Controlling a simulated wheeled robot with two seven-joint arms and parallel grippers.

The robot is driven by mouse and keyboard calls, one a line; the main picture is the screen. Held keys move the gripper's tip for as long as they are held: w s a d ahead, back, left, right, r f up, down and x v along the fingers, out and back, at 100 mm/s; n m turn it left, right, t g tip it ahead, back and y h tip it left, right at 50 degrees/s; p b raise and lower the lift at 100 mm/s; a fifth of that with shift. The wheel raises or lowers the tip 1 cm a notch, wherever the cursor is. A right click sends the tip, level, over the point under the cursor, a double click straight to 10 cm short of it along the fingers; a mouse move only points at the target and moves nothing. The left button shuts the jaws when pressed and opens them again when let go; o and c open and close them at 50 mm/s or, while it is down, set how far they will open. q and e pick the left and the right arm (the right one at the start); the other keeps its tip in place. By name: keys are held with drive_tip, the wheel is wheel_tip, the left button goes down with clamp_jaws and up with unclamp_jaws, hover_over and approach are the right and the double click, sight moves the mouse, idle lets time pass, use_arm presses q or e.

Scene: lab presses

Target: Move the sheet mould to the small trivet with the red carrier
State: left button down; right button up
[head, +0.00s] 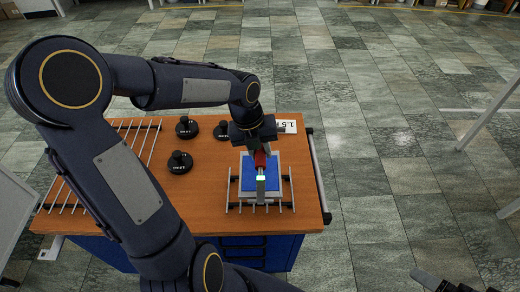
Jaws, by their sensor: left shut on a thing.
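The sheet mould (247,184), a light grey square plate with a blue middle, is over the small trivet (288,195) at the right of the table. I cannot tell whether it touches the bars. The red carrier (260,159) is at the mould's far side, with a grey bar reaching over the blue face. My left gripper (263,148) is shut on the red carrier from above and hides part of it. Part of my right gripper (432,281) shows at the bottom right edge, away from the table; its jaws are mostly out of frame.
A larger trivet (128,135) of long bars lies at the table's left, partly behind my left arm. Black knobbed weights (180,162) stand between the trivets. A white card (287,127) marked 1.5 lies behind the mould. A rail (319,178) runs along the right edge of the wooden table (218,216).

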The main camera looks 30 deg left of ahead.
use_arm(q)
drive_tip(key=shift+w+r, duration=0.15)
drive_tip(key=shift+w+a, duration=0.1)
drive_tip(key=shift+s+a+b+x, duration=0.1)
drive_tip(key=shift+a+b+x, duration=0.1)
drive_tip(key=shift+b+x, duration=0.75)
drive_tip(key=shift+s+a+b+x, duration=0.2)
drive_tip(key=shift+b+x, duration=0.4)
drive_tip(key=shift+x, duration=0.65)
drive_tip(key=shift+s+a+b+x, duration=0.1)
drive_tip(key=shift+a+b+x, duration=0.1)
drive_tip(key=shift+b+x, duration=0.75)
drive_tip(key=shift+f, duration=0.45)
drive_tip(key=shift+d+p, duration=0.1)
drive_tip(key=shift+p, duration=0.2)
drive_tip(key=shift+s+f+b, duration=0.1)
drive_tip(key=shift+f+b, duration=0.3)
drive_tip(key=shift+f, duration=0.2)
